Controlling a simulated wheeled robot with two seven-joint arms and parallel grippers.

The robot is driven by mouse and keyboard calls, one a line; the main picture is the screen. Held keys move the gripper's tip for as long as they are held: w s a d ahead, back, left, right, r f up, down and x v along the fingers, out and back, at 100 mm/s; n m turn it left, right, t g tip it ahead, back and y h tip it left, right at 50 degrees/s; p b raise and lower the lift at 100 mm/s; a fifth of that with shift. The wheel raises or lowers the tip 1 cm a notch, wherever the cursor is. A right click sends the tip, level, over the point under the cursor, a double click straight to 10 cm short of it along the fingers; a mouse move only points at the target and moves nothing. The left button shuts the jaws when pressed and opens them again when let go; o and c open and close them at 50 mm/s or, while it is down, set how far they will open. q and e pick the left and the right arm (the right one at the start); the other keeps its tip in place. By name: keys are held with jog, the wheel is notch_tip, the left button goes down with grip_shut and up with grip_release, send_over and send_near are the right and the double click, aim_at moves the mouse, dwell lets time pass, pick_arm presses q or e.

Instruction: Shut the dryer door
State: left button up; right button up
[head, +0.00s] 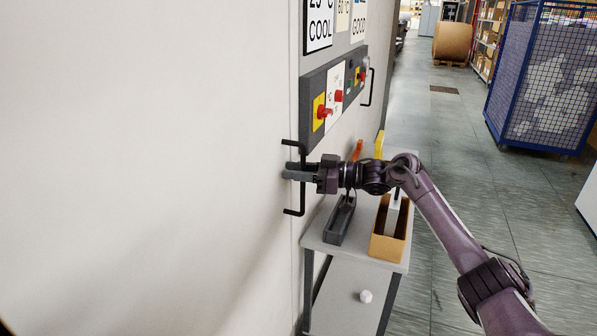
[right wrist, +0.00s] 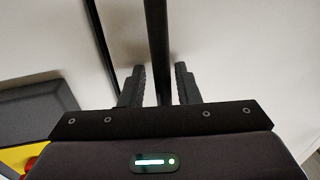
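A large pale panel (head: 150,170), which looks like the dryer door, fills the left of the head view. Its right edge meets the panel with the controls along an upright seam; I cannot tell whether it stands slightly ajar. A black bar handle (head: 301,211) sits near this edge. My right gripper (head: 290,172) is at the handle. In the right wrist view, the handle bar (right wrist: 157,45) runs between the two fingers of the right gripper (right wrist: 160,85), with a gap on each side. The fingers are open around it. My left gripper is not in view.
A control panel (head: 335,98) with red and yellow switches is right of the seam. Another black handle (head: 371,85) lies beyond it. A blue mesh cage (head: 545,80) stands farther right.

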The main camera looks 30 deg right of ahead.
jog(key=b+v, duration=0.2)
jog(key=v, duration=0.6)
jog(key=shift+s, duration=0.25)
jog(key=shift+d, duration=0.15)
dwell(0.3)
